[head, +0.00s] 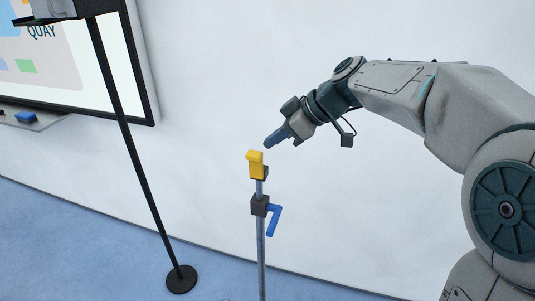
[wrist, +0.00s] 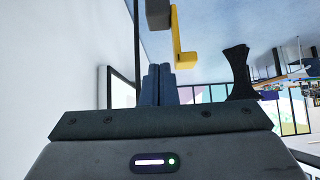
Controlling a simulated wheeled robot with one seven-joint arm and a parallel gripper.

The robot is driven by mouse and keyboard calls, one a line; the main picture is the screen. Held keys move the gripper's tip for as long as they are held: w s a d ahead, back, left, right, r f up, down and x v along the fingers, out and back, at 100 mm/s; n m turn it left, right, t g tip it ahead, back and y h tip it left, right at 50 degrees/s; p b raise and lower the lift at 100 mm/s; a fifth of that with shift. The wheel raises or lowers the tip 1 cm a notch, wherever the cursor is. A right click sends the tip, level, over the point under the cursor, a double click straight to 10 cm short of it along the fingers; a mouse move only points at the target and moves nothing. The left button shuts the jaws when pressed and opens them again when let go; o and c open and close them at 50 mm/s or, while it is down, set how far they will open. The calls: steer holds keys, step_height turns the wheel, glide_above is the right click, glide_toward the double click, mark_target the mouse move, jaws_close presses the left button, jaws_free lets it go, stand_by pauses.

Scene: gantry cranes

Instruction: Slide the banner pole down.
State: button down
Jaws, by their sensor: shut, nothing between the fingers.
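The banner pole (head: 261,245) is a thin grey upright pole. A yellow hooked piece (head: 255,166) sits at its top, and a dark collar with a blue lever (head: 273,220) is below it. The lever points down. My gripper (head: 269,143) is shut and empty, just above and to the right of the yellow piece, apart from it in the head view. In the wrist view the blue fingers (wrist: 157,86) are together. The yellow piece (wrist: 184,58) shows beyond them, beside a dark block (wrist: 158,13). The pole's foot is out of frame.
A black stand (head: 133,150) with a round base (head: 181,279) is left of the pole. A whiteboard (head: 101,82) with a ledge (head: 45,119) hangs on the white wall behind. Blue floor between the stand and the pole is clear.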

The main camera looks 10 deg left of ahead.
mark_target(267, 168)
steer(key=f, duration=0.1)
steer(key=a+f, duration=0.1)
steer(key=f, duration=0.1)
steer(key=a+f+p, duration=0.1)
steer(key=f, duration=0.1)
steer(key=shift+f, duration=0.5)
step_height(267, 168, down, 10)
steer(key=b, duration=1.1)
steer(key=shift+d+r, duration=0.1)
steer(key=shift+r, duration=0.15)
